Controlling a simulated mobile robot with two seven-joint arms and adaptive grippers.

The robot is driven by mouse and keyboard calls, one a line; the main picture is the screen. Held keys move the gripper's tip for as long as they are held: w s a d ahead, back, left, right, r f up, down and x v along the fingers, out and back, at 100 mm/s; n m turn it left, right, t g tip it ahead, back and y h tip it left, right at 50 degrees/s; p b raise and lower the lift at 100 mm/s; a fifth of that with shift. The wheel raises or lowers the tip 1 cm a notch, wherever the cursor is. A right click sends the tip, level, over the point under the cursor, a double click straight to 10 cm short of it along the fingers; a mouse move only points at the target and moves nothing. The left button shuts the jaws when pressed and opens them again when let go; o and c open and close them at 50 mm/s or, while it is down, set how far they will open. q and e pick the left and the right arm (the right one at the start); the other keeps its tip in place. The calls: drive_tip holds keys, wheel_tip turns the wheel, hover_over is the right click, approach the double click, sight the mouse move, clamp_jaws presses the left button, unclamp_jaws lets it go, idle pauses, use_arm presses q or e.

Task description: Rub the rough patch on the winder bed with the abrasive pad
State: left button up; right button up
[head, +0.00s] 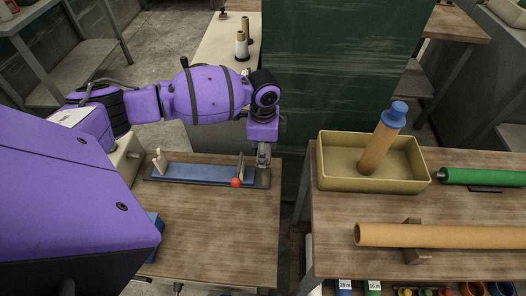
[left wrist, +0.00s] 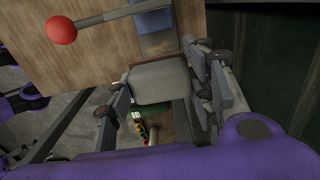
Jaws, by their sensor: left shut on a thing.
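The winder bed (head: 205,174) is a long blue strip on a dark base on the left wooden table. In the left wrist view a piece of the blue bed (left wrist: 153,18) shows at the top. I cannot make out the rough patch. My left gripper (head: 263,158) hangs at the right end of the winder, close to its upright end piece. In the left wrist view my left gripper (left wrist: 163,88) is shut on a grey block-like pad (left wrist: 160,82), which looks like the abrasive pad. The head view hides the pad. My right gripper is not in view.
A red ball knob (head: 236,183) on a lever sits at the bed's right front; it also shows in the left wrist view (left wrist: 61,30). A dark green panel (head: 340,70) stands just right of the gripper. The left table's front (head: 215,230) is bare. A yellow tray (head: 335,182) stands across a gap.

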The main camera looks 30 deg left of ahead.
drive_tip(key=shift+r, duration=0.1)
